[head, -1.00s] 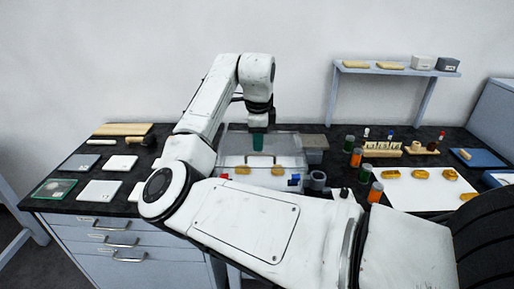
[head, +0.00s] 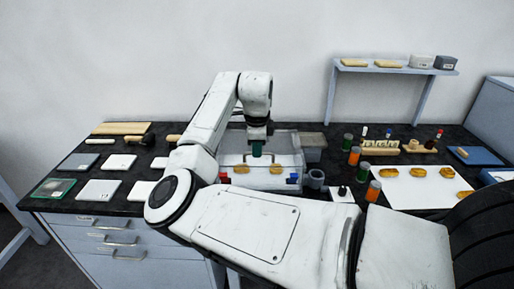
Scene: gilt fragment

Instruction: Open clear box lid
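The clear box (head: 290,152) stands on the dark bench in the middle of the head view, behind my forearm. Its clear lid looks closed, with a pale strip along its front. Two gold pieces (head: 242,169) show at the box's front, with a small red part at its left and a blue part at its right. My gripper (head: 257,152) points straight down over the middle of the box, close to the lid. Its greenish fingers are small here, so I cannot tell whether they touch the lid or are open.
Pale flat tiles (head: 118,162) and a green-rimmed tray (head: 53,188) lie at the left. Green and orange jars (head: 354,156) stand right of the box, before a white sheet (head: 405,196) with gold fragments. A raised shelf (head: 396,69) stands at the back right.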

